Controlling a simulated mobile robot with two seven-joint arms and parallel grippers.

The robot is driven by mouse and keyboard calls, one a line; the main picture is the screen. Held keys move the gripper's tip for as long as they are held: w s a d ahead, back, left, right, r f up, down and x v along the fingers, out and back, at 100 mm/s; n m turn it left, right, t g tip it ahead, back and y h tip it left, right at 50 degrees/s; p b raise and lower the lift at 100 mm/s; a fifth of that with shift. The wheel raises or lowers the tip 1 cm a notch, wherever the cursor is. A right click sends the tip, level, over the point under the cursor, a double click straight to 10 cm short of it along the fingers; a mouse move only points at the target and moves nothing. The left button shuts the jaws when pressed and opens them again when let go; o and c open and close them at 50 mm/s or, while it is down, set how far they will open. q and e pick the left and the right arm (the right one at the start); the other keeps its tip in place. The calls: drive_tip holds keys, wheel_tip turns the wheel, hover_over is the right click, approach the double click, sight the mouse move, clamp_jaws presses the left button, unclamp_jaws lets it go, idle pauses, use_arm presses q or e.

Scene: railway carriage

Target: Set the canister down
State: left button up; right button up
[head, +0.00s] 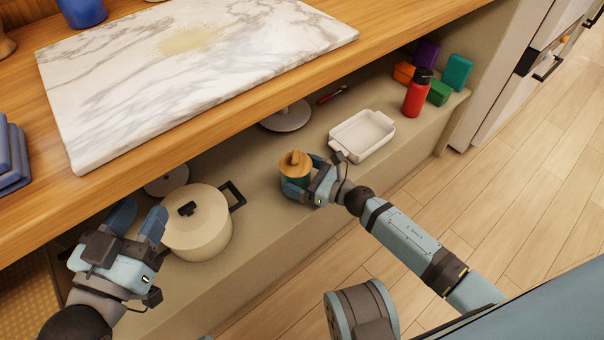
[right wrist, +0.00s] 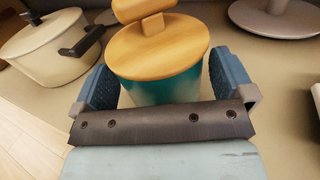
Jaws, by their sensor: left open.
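The canister (head: 295,168) is teal with a wooden lid and knob. It is upright over the shelf in the head view and fills the middle of the right wrist view (right wrist: 160,85). My right gripper (head: 305,178) has one finger on each side of it, just below the lid. Whether the fingers press on its body is not clear, and its base is hidden, so I cannot tell if it touches the shelf (head: 268,222). My left gripper (head: 137,215) is open and empty, beside the cream pot at the left.
The cream lidded pot (head: 198,230) stands left of the canister. A white baking dish (head: 362,136), a red bottle (head: 417,95) and several coloured boxes are to the right. A grey round stand (head: 287,118) is behind. The wooden counter with a marble slab (head: 200,70) overhangs the shelf.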

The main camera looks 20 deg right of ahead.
drive_tip(key=shift+f, duration=0.1)
drive_tip(key=shift+s+d, duration=0.2)
drive_tip(key=shift+s, duration=0.05)
use_arm(q)
drive_tip(key=p, duration=0.1)
drive_tip(key=s+n+p, duration=0.1)
drive_tip(key=p, duration=0.1)
drive_tip(key=shift+s+d+n+g, duration=0.1)
drive_tip(key=shift+d+n+g, duration=0.2)
drive_tip(key=shift+d+g, duration=0.1)
use_arm(e)
drive_tip(key=v, duration=1.3)
drive_tip(key=shift+c, duration=0.2)
drive_tip(key=c, duration=0.7)
clamp_jaws()
use_arm(q)
drive_tip(key=shift+r, duration=0.2)
